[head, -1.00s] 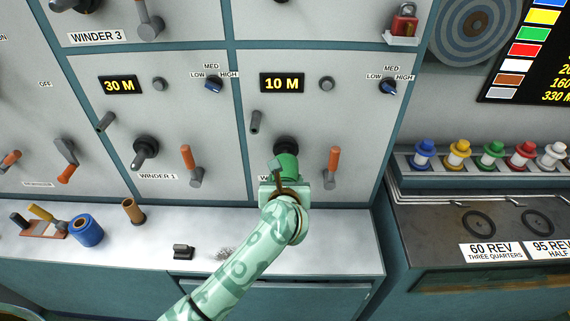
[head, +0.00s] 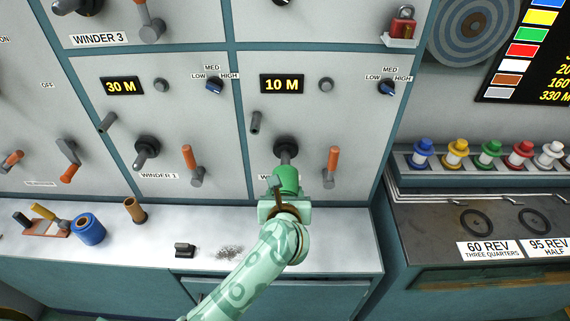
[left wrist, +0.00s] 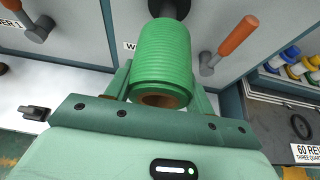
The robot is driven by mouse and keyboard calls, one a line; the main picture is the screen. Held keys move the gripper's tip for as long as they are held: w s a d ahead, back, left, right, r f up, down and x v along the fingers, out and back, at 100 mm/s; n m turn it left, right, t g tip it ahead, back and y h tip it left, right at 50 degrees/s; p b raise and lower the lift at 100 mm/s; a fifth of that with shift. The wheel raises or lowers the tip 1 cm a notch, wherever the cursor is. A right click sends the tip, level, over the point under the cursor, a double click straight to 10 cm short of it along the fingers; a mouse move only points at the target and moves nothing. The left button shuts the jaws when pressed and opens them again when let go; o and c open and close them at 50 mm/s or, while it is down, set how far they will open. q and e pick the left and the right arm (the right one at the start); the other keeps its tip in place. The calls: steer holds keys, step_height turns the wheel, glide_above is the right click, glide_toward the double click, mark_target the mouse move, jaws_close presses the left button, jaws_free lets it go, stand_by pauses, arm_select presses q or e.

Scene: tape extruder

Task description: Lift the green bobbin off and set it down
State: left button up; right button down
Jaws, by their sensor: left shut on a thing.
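The green bobbin (head: 286,181) is in front of the panel of the winder whose display reads 10 M. My left gripper (head: 284,196) is shut on it from the front. In the left wrist view the green bobbin (left wrist: 163,58) lies between the fingers, its brown core end facing the camera. The dark spindle (head: 286,150) shows above the bobbin in the head view. I cannot tell whether the bobbin's far end is fully clear of the spindle. My right gripper is not in view.
An orange-handled lever (head: 333,162) stands close to the right of the bobbin. The white bench (head: 335,240) below holds a small black block (head: 184,250), a brown tube (head: 134,210) and a blue roll (head: 88,229). The bench's right part is clear.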

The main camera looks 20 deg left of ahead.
arm_select(q)
steer(key=shift+s+d+r+p, duration=0.1)
steer(key=shift+s+d+p, duration=0.15)
steer(key=shift+s, duration=0.6)
steer(key=shift+s+d+p, duration=0.15)
steer(key=shift+s+d, duration=0.05)
steer(key=shift+s, duration=0.6)
